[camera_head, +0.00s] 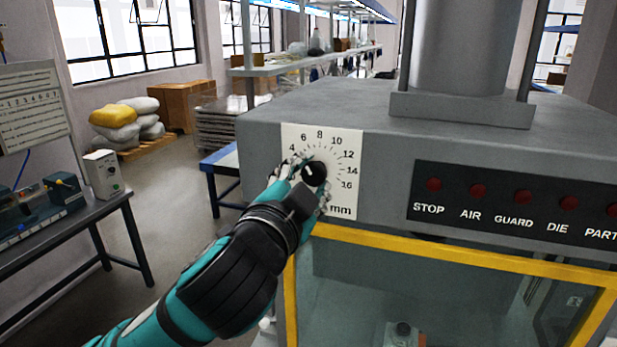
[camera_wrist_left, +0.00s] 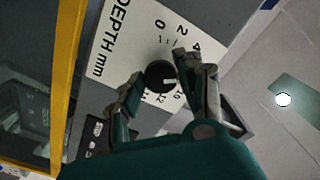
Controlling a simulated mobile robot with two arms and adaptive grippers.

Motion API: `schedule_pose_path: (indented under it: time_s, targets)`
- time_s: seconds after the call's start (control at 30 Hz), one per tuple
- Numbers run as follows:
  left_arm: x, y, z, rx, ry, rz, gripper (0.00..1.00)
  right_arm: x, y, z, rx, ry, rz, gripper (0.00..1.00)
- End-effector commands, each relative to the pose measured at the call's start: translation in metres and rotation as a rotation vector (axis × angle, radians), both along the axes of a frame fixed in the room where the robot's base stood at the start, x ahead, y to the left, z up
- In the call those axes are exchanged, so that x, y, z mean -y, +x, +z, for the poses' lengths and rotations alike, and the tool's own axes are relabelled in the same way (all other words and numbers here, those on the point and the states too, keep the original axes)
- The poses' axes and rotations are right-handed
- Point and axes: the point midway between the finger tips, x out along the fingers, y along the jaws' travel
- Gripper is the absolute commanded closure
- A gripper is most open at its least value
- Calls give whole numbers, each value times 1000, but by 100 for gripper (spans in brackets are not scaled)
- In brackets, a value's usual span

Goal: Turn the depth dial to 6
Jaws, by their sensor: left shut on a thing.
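The depth dial (camera_head: 314,173) is a round black knob with a white pointer mark, set on a white scale plate (camera_head: 350,190) marked in mm. In the left wrist view the dial (camera_wrist_left: 160,76) sits between the two fingers, with the word DEPTH on the plate (camera_wrist_left: 118,50). My left gripper (camera_head: 311,175) is shut on the dial, one finger on each side; it also shows in the left wrist view (camera_wrist_left: 158,74). The pointer looks turned to the upper left in the head view, but I cannot read its exact number. My right gripper is out of view.
The grey machine (camera_head: 380,125) has a black panel (camera_head: 500,212) with red buttons right of the plate. A yellow frame (camera_head: 420,248) surrounds a window below. A workbench (camera_head: 70,225) stands at the left. The floor between is clear.

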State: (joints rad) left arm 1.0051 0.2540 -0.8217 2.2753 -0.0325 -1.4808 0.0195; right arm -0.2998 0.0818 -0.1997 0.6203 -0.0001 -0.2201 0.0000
Motion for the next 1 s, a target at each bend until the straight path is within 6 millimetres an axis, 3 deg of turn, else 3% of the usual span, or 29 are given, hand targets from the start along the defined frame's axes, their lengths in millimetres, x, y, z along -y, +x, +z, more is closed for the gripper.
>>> schedule_pose_path:
  time_s: [0.47,0.5,0.63,1.0]
  targets:
    - [0,-1,1,7,11,-2,96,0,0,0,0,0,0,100]
    - [0,-1,1,7,10,-2,59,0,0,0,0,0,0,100]
    - [0,0,1,6,11,-1,42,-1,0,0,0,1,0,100]
    - [0,0,8,7,9,-1,41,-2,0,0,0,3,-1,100]
